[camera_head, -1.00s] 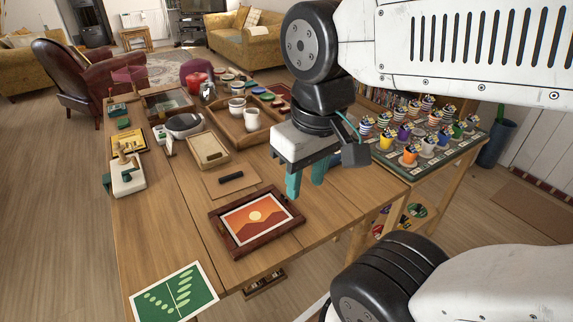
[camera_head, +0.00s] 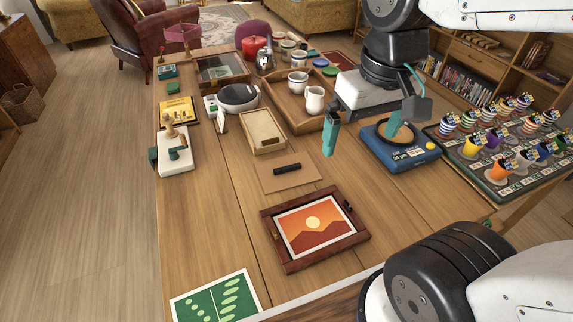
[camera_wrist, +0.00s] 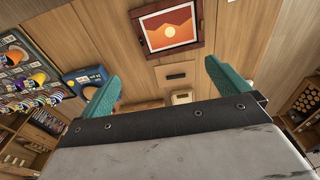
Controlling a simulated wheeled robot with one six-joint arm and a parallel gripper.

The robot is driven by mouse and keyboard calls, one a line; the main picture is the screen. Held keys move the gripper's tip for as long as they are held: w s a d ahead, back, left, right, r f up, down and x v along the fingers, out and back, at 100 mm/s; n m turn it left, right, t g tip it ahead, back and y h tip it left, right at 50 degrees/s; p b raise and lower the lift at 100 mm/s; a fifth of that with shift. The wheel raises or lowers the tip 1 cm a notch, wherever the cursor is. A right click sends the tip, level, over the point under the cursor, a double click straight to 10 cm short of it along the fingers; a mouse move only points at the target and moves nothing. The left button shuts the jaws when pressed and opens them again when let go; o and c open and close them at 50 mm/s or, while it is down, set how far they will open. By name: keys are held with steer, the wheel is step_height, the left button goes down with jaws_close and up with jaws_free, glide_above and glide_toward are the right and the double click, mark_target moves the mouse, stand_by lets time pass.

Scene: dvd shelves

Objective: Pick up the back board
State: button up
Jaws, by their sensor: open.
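The back board, a thin flat brown panel (camera_head: 308,179) with a short black bar handle (camera_head: 287,169) on top, lies flat on the wooden table. It lies just beyond a dark red picture frame (camera_head: 273,238) that holds an orange sunset print (camera_head: 313,223). In the wrist view the back board (camera_wrist: 176,79) shows below the frame (camera_wrist: 147,48), between my fingers in the picture. My gripper (camera_head: 362,143) is open and empty, with teal fingers pointing down. It hangs above the table, to the right of and beyond the board in the head view.
A tan tray (camera_head: 262,132) lies just beyond the board. A green leaf print (camera_head: 218,300) lies at the near edge. Bare table lies left of the board.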

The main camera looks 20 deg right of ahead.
steer(key=w+f, duration=0.4)
steer(key=w, duration=0.7)
steer(key=g, duration=0.1)
glide_above(287, 167)
step_height(287, 167, down, 19)
steer(key=shift+m, duration=0.3)
step_height(287, 167, down, 9)
steer(key=shift+r, duration=0.1)
steer(key=c, duration=0.9)
